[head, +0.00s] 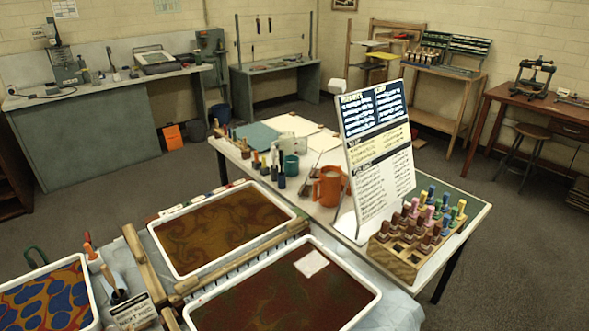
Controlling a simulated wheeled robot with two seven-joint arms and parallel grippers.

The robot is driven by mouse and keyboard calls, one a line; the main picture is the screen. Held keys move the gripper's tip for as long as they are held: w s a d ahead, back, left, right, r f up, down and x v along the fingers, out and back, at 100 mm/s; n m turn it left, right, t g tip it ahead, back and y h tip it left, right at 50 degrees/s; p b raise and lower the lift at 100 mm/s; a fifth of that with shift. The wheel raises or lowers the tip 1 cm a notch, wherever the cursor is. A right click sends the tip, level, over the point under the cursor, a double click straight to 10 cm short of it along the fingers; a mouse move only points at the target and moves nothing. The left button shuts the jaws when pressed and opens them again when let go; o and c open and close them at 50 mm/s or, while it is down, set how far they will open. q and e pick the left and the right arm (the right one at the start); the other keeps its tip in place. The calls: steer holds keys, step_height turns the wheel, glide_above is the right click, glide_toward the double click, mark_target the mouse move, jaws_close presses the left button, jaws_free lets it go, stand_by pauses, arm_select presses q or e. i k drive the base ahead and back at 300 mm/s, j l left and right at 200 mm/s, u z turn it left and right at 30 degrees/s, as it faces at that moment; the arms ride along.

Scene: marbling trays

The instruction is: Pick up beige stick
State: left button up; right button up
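No gripper of mine shows in the head view. Several light wooden pieces could be the beige stick, and I cannot tell which one it is. A thick tan bar (145,262) lies beside the left edge of the upper marbling tray (153,235). A long toothed wooden bar (243,259) lies between the upper tray and the lower marbling tray (376,294). A short tan piece (170,319) is cut off by the bottom edge of the picture.
A blue, red and yellow tray (95,300) is at lower left, near a dark sign (132,310). Behind the trays, a white table holds an orange mug (328,186), a tall text board (377,155) and a wooden rack of colored bottles (400,262). Grey floor (500,240) is open at right.

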mark_target(104, 270)
steer(key=u, duration=1.3)
